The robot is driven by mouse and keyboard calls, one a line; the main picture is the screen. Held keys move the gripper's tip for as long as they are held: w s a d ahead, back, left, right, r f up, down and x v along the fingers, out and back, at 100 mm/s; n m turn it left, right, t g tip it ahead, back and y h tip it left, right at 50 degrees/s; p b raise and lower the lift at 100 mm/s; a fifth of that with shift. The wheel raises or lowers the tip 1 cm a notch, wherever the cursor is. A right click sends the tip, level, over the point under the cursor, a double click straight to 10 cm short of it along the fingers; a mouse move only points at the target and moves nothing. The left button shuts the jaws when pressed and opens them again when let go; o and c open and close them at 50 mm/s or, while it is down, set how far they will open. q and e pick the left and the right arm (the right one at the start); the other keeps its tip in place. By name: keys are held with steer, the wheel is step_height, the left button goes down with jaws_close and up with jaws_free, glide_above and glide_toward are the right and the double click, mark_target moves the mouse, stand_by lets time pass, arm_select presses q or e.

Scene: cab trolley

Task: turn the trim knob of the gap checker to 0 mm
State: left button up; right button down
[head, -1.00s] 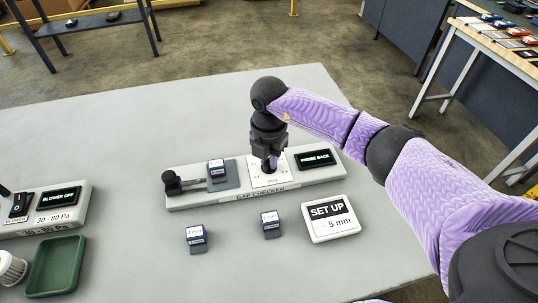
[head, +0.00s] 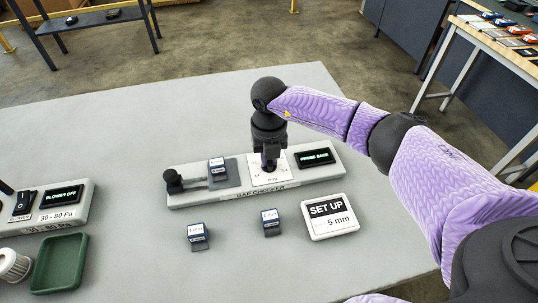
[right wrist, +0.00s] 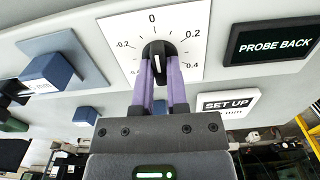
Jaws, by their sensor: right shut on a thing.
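The gap checker (head: 215,199) is a long light unit on the grey table. Its black trim knob (right wrist: 158,49) sits on a white dial plate (right wrist: 112,40) marked from -0.4 to 0.4, with 0 at the top. The knob's white mark seems to point up, close to 0; the exact reading is too small to tell. My right gripper (right wrist: 161,80) points down at the dial, its purple fingers shut on the knob; it also shows in the head view (head: 269,164), hiding the knob. The display (head: 314,157) reads PROBE BACK. My left gripper is not seen.
A block (head: 217,168) sits on the checker beside the black probe (head: 173,181). Two blocks (head: 198,236) (head: 271,221) and a SET UP 5 mm sign (head: 330,216) stand in front. A blower unit (head: 75,205) and green tray (head: 59,262) are at left.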

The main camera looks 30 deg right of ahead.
steer(key=shift+n, duration=0.3)
steer(key=c, duration=0.6)
jaws_free()
steer(key=shift+c, duration=0.2)
step_height(320, 180, up, 10)
steer(key=p, duration=0.2)
